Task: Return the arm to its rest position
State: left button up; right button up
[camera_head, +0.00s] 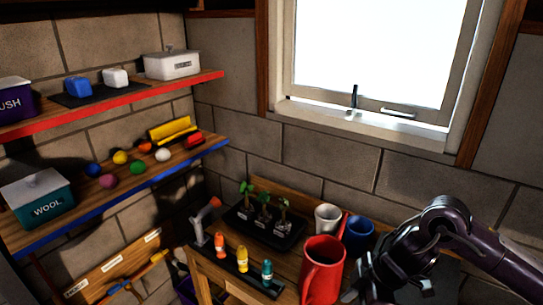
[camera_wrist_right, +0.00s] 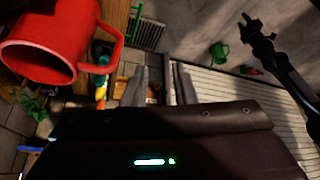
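My right arm comes in from the right in the head view, and its dark gripper (camera_head: 385,284) is low over the workbench, right of the red mug (camera_head: 320,268). In the right wrist view the two grey fingers of this gripper (camera_wrist_right: 160,85) stand apart with nothing between them. The red mug also shows large at upper left there (camera_wrist_right: 45,45), apart from the fingers. A dark jointed arm at upper right of the wrist view seems to be my left arm, with its gripper (camera_wrist_right: 254,27) small and in shadow. No left arm shows in the head view.
A blue mug (camera_head: 358,236) and white mug (camera_head: 327,218) stand behind the red one. A black plant tray (camera_head: 262,232) and small bottles (camera_head: 242,258) are left on the wooden bench. Shelves (camera_head: 140,178) line the left wall. A green mug (camera_wrist_right: 219,54) shows in the wrist view.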

jog(key=w+a+r+m+t+y, duration=0.1)
jog(key=a+t+y, duration=0.15)
jog(key=a, duration=0.55)
jog(key=a+r+t+y, duration=0.1)
jog(key=a+t, duration=0.3)
jog(key=a, duration=0.4)
jog(key=s+d+f+m+g+h, duration=0.2)
jog(key=s+d+f+m+h, duration=0.2)
jog(key=s+d+m, duration=0.4)
jog(key=s+d+f+m+g+h, duration=0.2)
jog(key=s+d+f+m+h, duration=0.3)
jog(key=d, duration=0.6)
notch_tip(320, 180, down, 30)
jog(key=s+g+b, duration=0.1)
jog(key=s+b, duration=0.1)
jog(key=b, duration=0.1)
pick_arm(q)
notch_tip(320, 180, down, 6)
jog(key=shift+s+r+b, duration=0.15)
jog(key=shift+r+b, duration=0.05)
jog(key=shift+b, duration=1)
pick_arm(e)
jog(key=s+d+f+g, duration=0.1)
jog(key=s+d+f, duration=0.2)
jog(key=s+f, duration=1.7)
notch_tip(320, 180, down, 3)
jog(key=shift+d+r+y, duration=0.15)
jog(key=shift+y, duration=0.2)
jog(key=shift+g, duration=0.25)
